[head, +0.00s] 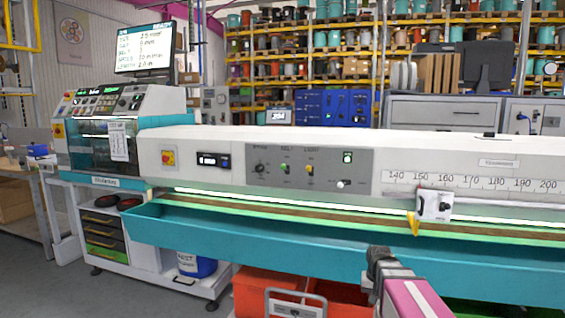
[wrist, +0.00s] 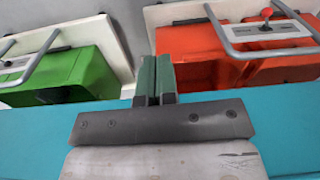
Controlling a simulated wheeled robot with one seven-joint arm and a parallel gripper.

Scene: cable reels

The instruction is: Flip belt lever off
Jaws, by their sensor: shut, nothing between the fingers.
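The grey control panel (head: 310,171) is on the front of the long white machine in the head view. It carries a dark knob at left and two small toggle levers. The lever with a green part (head: 284,168) sits under a label that seems to read BELT. A yellow-tipped lever (head: 309,170) is right of it. Their exact up or down positions are too small to tell. My gripper shows in the wrist view (wrist: 156,70) with its two dark green fingers together and empty. In the head view my arm is low at right, below the panel, apart from it.
A teal trough (head: 240,240) runs along the machine's front, below the panel. A white slide with a yellow pointer (head: 433,206) sits on the ruler rail at right. Red bins (head: 265,290) and a green bin (wrist: 75,72) stand below. The space before the panel is clear.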

